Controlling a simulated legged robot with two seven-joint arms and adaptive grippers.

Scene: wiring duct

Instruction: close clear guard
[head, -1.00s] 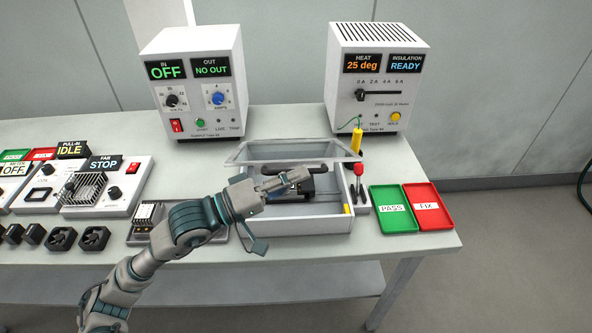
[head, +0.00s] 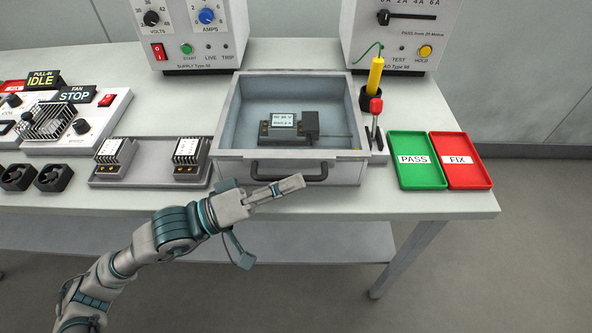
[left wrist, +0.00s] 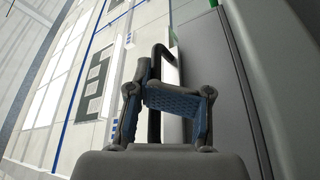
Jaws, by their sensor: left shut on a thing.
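The clear guard (head: 235,154) appears to lie low and about flat over the grey open-topped box (head: 226,110); its pane is hard to see. A black module with a white label (head: 284,121) sits inside the box. In the left wrist view the dark handle (left wrist: 156,62) passes between the blue-padded fingers (left wrist: 172,100). My right gripper is not in view.
A holder with a yellow tool (head: 375,75) and a red-tipped tool (head: 375,106) stands close right of the box. Green PASS (head: 418,180) and red FIX (head: 468,180) trays lie further right. A grey tray with two modules (head: 150,176) is at the left. Two instruments stand behind.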

